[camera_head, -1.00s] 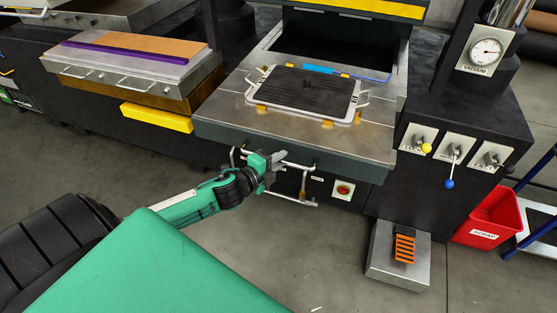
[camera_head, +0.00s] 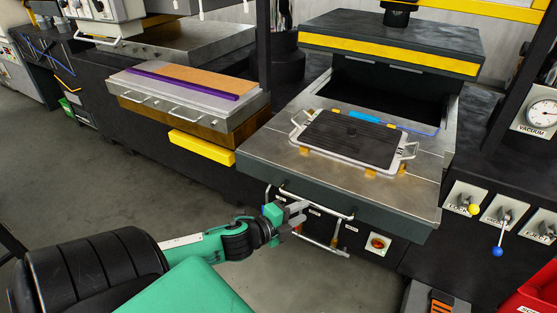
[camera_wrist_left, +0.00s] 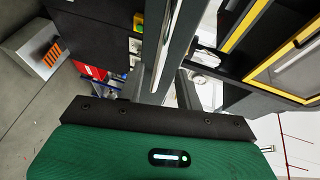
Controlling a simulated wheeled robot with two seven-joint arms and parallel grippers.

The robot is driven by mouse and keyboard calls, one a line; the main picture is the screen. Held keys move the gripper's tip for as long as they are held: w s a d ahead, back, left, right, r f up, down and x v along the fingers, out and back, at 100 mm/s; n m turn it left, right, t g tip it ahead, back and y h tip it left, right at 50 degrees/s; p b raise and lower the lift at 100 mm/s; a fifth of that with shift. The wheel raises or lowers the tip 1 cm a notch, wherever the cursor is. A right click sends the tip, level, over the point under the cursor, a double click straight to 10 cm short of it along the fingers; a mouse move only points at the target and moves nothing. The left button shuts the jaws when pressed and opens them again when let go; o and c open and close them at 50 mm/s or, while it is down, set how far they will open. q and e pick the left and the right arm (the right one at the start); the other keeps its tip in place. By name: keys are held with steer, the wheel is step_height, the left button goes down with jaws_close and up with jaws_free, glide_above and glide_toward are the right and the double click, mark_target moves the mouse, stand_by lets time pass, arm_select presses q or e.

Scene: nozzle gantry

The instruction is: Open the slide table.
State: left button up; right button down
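The slide table (camera_head: 270,152) is a grey steel bed with a dark front face, standing out in front of the press opening in the head view. A pale bar handle (camera_head: 325,208) runs along its front, and a lower bar hangs below it. A dark ribbed plate in a light frame (camera_head: 352,138) lies on the table. My left gripper (camera_head: 298,213) is at the left part of the handle, its two grey fingers apart. I cannot tell whether they touch the bar. My right gripper is not in view.
The press head with a yellow strip (camera_head: 390,52) is above the opening. A yellow block (camera_head: 201,148) juts out to the left. Levers (camera_head: 499,236) and a vacuum gauge (camera_head: 541,114) are at the right. A red bin (camera_head: 535,297) stands at lower right. The floor in front is clear.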

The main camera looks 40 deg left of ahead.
arm_select(q)
steer(key=b+v, duration=0.1)
steer(key=v, duration=0.6)
stand_by(0.6)
